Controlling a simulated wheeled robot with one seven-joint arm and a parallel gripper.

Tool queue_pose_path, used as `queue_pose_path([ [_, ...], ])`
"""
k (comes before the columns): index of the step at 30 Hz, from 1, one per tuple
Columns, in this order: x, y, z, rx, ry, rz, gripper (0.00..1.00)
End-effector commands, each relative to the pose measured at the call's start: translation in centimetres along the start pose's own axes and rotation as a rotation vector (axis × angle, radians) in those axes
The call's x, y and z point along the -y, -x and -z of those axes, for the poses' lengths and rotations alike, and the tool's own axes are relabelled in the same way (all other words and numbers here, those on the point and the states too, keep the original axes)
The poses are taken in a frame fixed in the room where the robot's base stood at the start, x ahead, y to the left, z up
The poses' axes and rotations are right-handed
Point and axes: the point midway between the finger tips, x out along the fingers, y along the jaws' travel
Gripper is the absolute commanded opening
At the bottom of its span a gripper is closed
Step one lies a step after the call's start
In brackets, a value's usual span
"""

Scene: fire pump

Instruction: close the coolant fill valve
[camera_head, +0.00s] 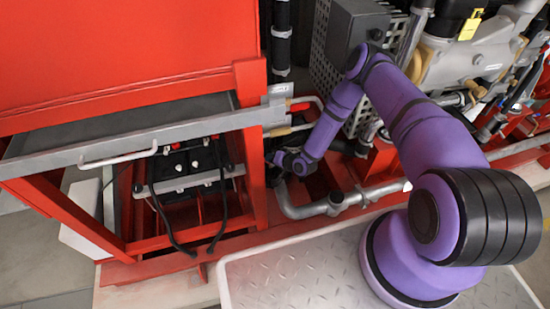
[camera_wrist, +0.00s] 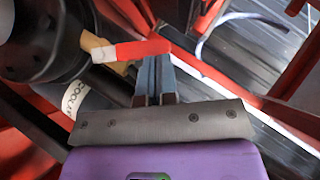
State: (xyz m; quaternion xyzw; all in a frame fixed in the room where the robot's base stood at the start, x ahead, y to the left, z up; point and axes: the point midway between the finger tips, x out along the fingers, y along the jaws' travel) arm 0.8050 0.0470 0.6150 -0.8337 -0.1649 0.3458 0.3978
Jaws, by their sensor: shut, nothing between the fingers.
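The coolant fill valve shows in the wrist view as a red lever handle (camera_wrist: 140,50) on a brass body (camera_wrist: 97,46). A white label (camera_wrist: 74,97) with partly readable lettering, seemingly the start of "COOLANT", is below it at the left. In the head view my gripper (camera_head: 274,158) is small and dark beside the red frame post, and I cannot make out this valve clearly there.
A red cabinet (camera_head: 130,50) with a pulled-out grey tray (camera_head: 110,135) stands at the left, above a battery (camera_head: 185,165) with black cables. A grey pipe (camera_head: 335,203) runs low at the right of the post. A dark round housing (camera_wrist: 40,40) is close left of the valve.

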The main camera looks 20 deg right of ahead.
Motion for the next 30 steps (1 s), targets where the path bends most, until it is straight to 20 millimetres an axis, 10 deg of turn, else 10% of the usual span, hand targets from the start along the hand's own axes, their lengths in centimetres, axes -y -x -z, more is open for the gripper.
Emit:
queue_pose_path([
  [30,0.7,-1.3,-1.2,-0.001,0.092,-0.092,0.0],
])
